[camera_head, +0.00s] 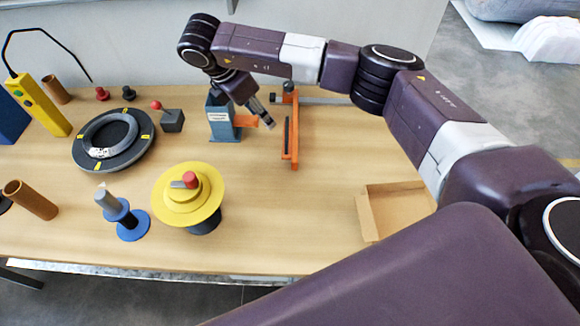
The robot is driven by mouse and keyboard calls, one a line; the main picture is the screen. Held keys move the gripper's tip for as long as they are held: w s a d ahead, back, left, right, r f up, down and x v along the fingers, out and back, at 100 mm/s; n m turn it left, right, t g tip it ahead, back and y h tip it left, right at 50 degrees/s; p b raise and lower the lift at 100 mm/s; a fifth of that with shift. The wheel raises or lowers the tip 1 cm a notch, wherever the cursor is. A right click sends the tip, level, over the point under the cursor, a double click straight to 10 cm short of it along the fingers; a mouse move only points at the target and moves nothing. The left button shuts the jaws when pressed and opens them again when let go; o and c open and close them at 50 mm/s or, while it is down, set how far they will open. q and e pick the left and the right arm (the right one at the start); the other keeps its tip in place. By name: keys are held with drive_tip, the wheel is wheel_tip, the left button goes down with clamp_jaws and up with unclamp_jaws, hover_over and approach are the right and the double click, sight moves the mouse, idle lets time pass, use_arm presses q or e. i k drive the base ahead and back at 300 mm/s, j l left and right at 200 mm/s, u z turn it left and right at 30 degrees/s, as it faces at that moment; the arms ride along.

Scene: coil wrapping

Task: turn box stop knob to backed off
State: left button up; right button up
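An orange upright stop (294,150) stands on the table at back centre, with a dark strip along its side. A small dark knob (289,86) sits at its top, and I take this for the box stop knob; its turn position is too small to read. My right arm comes in from the right, arches over the table and bends down. My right gripper (264,118) points down just left of the orange stop, apart from the knob. Its fingers are small and foreshortened, so I cannot tell its opening. My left gripper is not in view.
A blue-grey holder (220,128) stands just left of my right gripper. A yellow disc stack (208,208) with a red knob, a blue stand (132,226) and a dark turntable with a grey ring (90,158) are further left. An open cardboard box (368,218) lies right.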

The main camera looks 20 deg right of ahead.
sight(288, 86)
drive_tip(key=k, duration=0.45)
drive_tip(key=l+u, duration=0.8)
drive_tip(key=l, duration=0.25)
